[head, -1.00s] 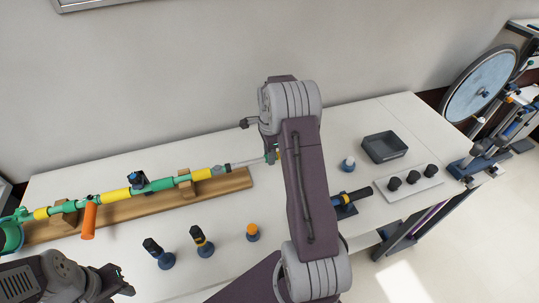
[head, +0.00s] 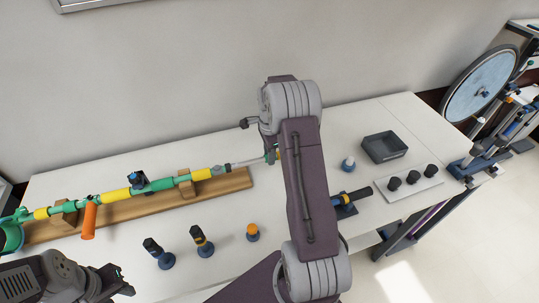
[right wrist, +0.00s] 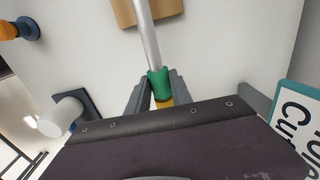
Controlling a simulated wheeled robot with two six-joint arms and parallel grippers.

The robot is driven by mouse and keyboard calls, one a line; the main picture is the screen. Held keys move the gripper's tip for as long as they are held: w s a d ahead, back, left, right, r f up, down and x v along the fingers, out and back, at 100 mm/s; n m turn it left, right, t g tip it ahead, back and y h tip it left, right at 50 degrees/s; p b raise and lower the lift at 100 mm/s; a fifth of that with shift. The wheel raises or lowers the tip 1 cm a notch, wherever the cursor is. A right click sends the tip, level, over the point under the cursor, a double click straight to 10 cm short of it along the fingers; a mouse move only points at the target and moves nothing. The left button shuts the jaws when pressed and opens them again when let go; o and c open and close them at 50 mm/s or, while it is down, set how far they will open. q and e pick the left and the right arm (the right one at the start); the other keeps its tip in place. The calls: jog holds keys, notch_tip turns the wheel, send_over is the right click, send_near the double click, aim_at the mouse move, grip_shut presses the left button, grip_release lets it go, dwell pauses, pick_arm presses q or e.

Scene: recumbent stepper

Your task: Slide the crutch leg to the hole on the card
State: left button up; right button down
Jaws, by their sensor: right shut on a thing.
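The crutch (head: 158,185) lies along a wooden stand, with green and yellow sections and an orange handgrip (head: 89,220) at its left. Its thin silver leg (head: 245,162) sticks out to the right and ends in a green and yellow piece, clear in the right wrist view (right wrist: 158,84). My right gripper (right wrist: 158,100) is shut on that end; in the head view its arm hides most of it. A white and teal card (right wrist: 297,122) with partly cut-off lettering shows at the right of the right wrist view; no hole is visible on it. My left gripper (head: 120,282) is open and empty at the lower left.
The wooden base (head: 235,183) runs under the crutch. Several blue-based knobs, among them an orange-topped one (head: 252,232), stand in front. A dark tray (head: 384,147) and a white plate with black knobs (head: 425,188) are at the right.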

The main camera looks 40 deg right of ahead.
jog(key=shift+s+d+r, duration=0.1)
jog(key=shift+d, duration=0.25)
jog(key=s+d+p, duration=0.1)
jog(key=d, duration=0.2)
jog(key=s+d+p, duration=0.1)
jog(key=d, duration=0.3)
jog(key=s+d+p, duration=0.1)
jog(key=d, duration=0.2)
jog(key=shift+s+d, duration=0.25)
jog(key=shift+d, duration=0.1)
jog(key=shift+d+f, duration=0.1)
jog(key=shift+f, duration=0.1)
jog(key=c, duration=1.3)
grip_release()
jog(key=shift+o, duration=0.9)
jog(key=shift+d, duration=0.2)
notch_tip(320, 180, up, 9)
